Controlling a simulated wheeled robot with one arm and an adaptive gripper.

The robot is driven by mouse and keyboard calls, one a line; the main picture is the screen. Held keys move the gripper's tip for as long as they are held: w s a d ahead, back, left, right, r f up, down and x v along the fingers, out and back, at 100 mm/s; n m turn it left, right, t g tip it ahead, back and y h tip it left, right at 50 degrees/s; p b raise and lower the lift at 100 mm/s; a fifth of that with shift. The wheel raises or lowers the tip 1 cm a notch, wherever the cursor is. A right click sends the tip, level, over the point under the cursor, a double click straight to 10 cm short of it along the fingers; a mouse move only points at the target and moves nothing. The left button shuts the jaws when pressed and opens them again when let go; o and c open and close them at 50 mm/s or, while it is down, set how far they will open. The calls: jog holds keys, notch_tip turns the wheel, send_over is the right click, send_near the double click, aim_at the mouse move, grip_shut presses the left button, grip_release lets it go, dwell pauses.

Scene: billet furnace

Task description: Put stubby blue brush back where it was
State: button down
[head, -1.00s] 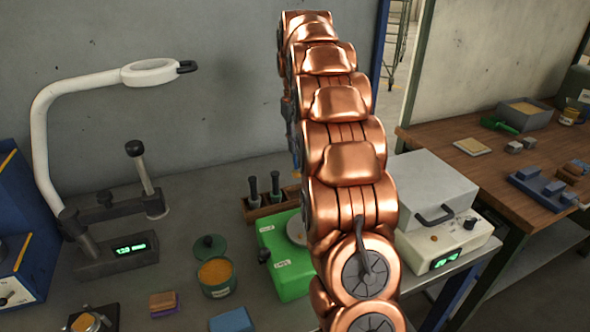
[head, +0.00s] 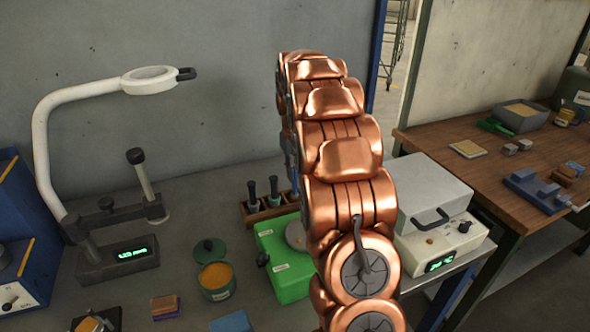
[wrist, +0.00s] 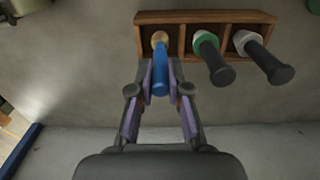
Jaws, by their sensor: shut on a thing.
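The stubby blue brush (wrist: 160,76) is between the fingertips of my gripper (wrist: 159,82) in the wrist view. My gripper is shut on its blue handle. The brush's tan end is over or inside the left compartment of the wooden rack (wrist: 205,16); I cannot tell whether it touches the bottom. Two dark-handled brushes, one with a green collar (wrist: 206,42) and one with a white collar (wrist: 249,40), stand in the other compartments. In the head view the rack (head: 249,213) shows left of my arm, which hides its right end and most of my gripper.
A green machine (head: 285,262) stands just in front of the rack. A green tub (head: 216,282), a magnifier lamp (head: 122,262) and a grey-lidded box (head: 428,190) share the bench. The wall rises close behind the rack. Bare bench lies left of the rack.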

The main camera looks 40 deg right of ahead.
jog(key=shift+f, duration=0.15)
jog(key=c, duration=1.1)
grip_release()
notch_tip(320, 180, up, 11)
jog(key=shift+w+r+b, duration=0.1)
jog(key=shift+w+b, duration=0.05)
jog(key=shift+b, duration=1.1)
jog(key=shift+r, duration=0.6)
